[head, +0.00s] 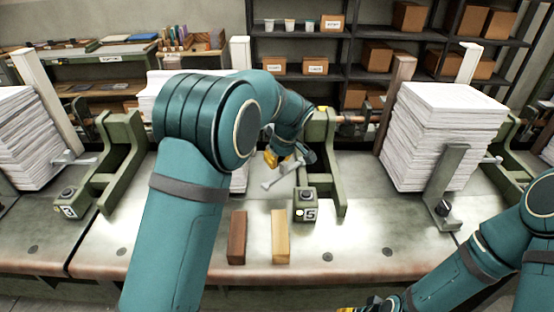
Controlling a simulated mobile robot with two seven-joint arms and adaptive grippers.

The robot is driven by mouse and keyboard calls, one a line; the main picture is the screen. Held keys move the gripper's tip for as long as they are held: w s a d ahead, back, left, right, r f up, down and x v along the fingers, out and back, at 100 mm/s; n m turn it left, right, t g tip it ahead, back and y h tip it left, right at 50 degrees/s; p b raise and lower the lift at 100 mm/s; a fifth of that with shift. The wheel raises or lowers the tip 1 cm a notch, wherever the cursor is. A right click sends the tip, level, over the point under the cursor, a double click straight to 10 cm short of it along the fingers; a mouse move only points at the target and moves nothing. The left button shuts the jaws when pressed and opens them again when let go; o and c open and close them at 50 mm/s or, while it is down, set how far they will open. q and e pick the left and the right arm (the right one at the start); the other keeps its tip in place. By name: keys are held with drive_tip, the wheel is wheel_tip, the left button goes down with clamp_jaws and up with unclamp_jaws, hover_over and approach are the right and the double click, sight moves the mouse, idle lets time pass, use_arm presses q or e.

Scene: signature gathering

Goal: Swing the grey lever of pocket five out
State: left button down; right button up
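A grey lever (281,175) with a short cross bar at its lower left end shows in the middle of the head view. It slopes down to the left, just behind a green block (306,207) with a black knob, a light and a numeral label that looks like 5. My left arm crosses in front of the pocket and hides much of it. My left gripper (278,158), with yellow parts, is right above and behind the lever; contact and finger opening cannot be made out. My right gripper (366,308) is low at the bottom edge, partly cut off.
A brown block (237,237) and a tan block (280,237) lie on the metal table (360,262) in front. A tall paper stack (430,140) stands right, behind a grey bracket (445,180). Another stack (25,140) stands left. Green frames (325,150) divide the pockets.

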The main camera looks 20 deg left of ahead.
use_arm(q)
drive_tip(key=v, duration=1.2)
